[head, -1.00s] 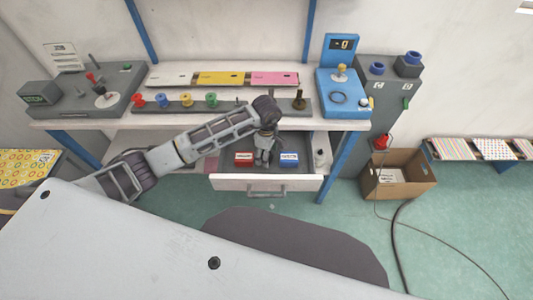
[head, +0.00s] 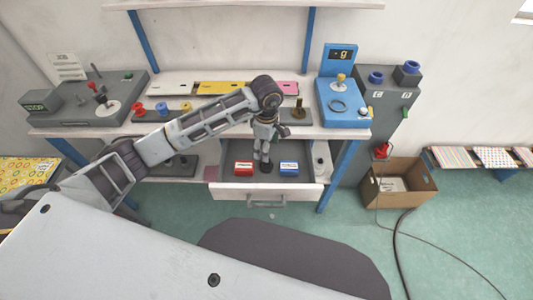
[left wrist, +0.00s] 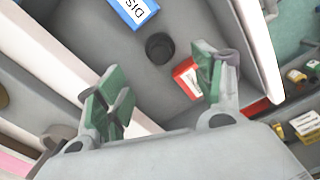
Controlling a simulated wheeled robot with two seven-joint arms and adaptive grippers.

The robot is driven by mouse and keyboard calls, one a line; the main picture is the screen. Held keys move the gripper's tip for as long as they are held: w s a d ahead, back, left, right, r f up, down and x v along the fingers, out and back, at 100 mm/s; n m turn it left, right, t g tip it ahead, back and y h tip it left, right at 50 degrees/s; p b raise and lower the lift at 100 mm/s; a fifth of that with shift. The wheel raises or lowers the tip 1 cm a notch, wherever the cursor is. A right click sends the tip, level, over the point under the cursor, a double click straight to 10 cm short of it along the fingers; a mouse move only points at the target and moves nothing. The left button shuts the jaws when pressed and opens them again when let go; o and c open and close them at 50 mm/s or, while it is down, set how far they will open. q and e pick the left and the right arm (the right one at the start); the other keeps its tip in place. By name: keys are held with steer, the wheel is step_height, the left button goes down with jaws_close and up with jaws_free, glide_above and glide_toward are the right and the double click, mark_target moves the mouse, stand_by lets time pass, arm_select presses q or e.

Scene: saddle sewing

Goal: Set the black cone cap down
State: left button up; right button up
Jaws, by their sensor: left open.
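The black cone cap (head: 266,167) sits on the floor of the open drawer (head: 266,194), between a red box (head: 243,168) and a blue box (head: 289,168). In the left wrist view the cap (left wrist: 160,47) is a dark round piece lying apart from the fingers. My left gripper (head: 263,150) points down over the drawer. Its green-padded fingers (left wrist: 160,82) are spread wide with nothing between them. My right gripper is not in view.
The white bench top above the drawer holds a spool rack, partly hidden by my left arm, and a blue device (head: 342,100) at the right. A cardboard box (head: 398,187) stands on the floor at right.

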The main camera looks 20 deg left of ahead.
arm_select(q)
steer(key=shift+r, duration=1.25)
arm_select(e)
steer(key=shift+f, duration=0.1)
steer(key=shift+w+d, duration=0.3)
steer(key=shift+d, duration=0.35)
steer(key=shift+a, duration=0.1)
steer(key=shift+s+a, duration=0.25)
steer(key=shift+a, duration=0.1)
arm_select(q)
steer(key=shift+c, duration=0.2)
